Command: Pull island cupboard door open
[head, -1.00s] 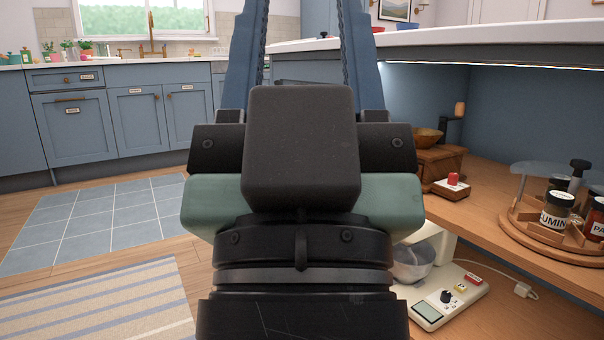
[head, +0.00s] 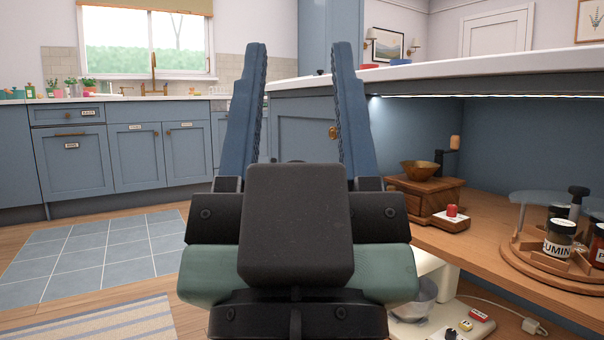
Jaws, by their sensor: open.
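The door panel shows between the fingers. I cannot tell how far the fingertips are from the knob. The lower part of the door is hidden behind the gripper body.
The white countertop (head: 480,65) overhangs. Floor at left, with a tiled mat (head: 90,250), is clear.

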